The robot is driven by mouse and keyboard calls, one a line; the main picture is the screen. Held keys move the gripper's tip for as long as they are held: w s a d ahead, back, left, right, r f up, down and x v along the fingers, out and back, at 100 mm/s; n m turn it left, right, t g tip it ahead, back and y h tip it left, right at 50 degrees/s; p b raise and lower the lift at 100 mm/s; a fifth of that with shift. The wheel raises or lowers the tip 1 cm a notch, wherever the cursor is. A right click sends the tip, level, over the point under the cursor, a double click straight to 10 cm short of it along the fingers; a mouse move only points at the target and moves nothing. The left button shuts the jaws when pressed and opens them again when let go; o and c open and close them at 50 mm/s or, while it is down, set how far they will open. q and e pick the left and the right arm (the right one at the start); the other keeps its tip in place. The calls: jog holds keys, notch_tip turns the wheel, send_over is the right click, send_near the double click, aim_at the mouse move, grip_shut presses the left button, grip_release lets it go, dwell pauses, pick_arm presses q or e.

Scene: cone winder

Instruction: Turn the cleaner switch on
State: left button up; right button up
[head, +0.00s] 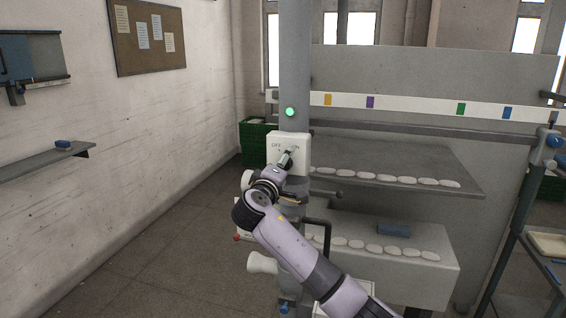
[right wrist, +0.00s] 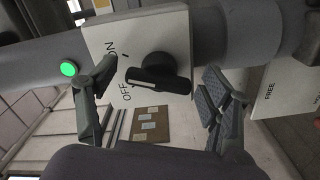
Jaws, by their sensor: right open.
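The cleaner switch is a black rotary knob (right wrist: 160,78) on a white box (head: 303,143) fixed to a grey post. The box carries the labels OFF and ON. In the right wrist view the white panel (right wrist: 178,28) appears turned on its side, and the end of the knob's bar with a white line lies nearer OFF. My right gripper (right wrist: 160,95) is open, with one finger to each side of the knob and visible gaps between. In the head view my right gripper (head: 287,162) is in front of the box and covers part of the knob. My left gripper is not in view.
A green lamp (head: 290,112) glows on the post above the box; it also shows in the right wrist view (right wrist: 68,68). Shelves with white pieces (head: 380,178) stand to the right. A black bent handle (head: 322,222) is below. Floor at left is clear.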

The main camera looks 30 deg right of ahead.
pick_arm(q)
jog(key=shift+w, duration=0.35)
pick_arm(e)
jog(key=shift+w+d, duration=0.1)
jog(key=shift+c, duration=0.3)
